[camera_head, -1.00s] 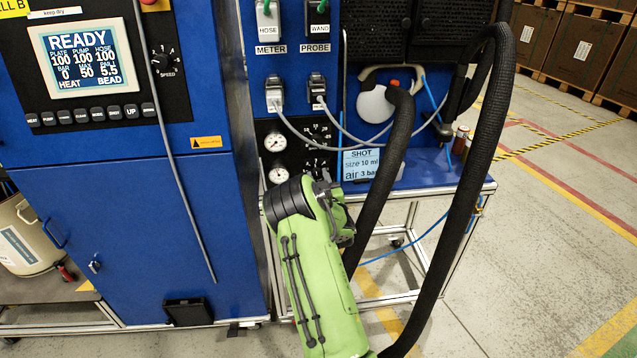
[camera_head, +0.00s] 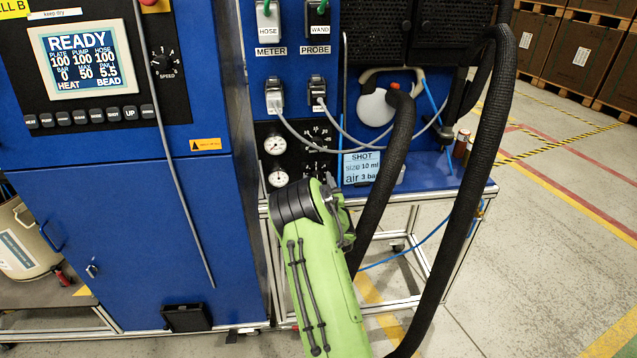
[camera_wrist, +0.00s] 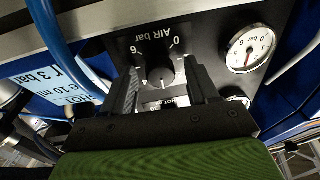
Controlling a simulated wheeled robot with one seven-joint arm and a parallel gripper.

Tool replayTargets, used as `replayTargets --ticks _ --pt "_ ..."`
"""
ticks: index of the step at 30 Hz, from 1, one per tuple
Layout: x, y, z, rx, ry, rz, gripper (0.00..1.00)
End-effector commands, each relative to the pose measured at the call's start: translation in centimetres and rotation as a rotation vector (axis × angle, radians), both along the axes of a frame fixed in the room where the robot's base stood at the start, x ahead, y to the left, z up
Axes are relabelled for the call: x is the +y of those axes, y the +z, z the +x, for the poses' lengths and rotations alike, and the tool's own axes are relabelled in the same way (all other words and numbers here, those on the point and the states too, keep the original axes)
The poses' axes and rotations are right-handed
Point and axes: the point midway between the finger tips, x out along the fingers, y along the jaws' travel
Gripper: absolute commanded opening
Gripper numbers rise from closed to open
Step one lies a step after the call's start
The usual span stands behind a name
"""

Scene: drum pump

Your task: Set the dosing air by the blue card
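The light blue card (camera_head: 361,167) on the blue machine reads "SHOT size 10 ml air 3 bar". Part of the card (camera_wrist: 48,82) shows upside down in the wrist view. The black AIR bar knob (camera_wrist: 160,72) sits on a dark panel with a printed scale including 0 and 6. My gripper (camera_wrist: 161,80) is open, with one finger on each side of the knob and apparent gaps between. Whether a finger touches the knob, and where its pointer stands, I cannot tell.
A white round gauge (camera_wrist: 250,46) sits beside the knob; a second gauge is partly hidden by my gripper. Thick black hoses (camera_head: 472,190) hang in front of the machine near my arm. Grey cables and a blue tube (camera_wrist: 52,32) run close to the panel.

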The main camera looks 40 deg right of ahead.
Motion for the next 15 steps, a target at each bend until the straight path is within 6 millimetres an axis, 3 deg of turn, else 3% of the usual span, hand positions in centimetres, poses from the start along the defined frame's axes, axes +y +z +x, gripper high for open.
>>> replayTargets --ticks 10,15 --pt "0.3 0.0 -0.4 0.001 0.002 -0.001 0.61" --pt "1.9 -0.1 -3.0 0.012 0.001 -0.003 0.61"
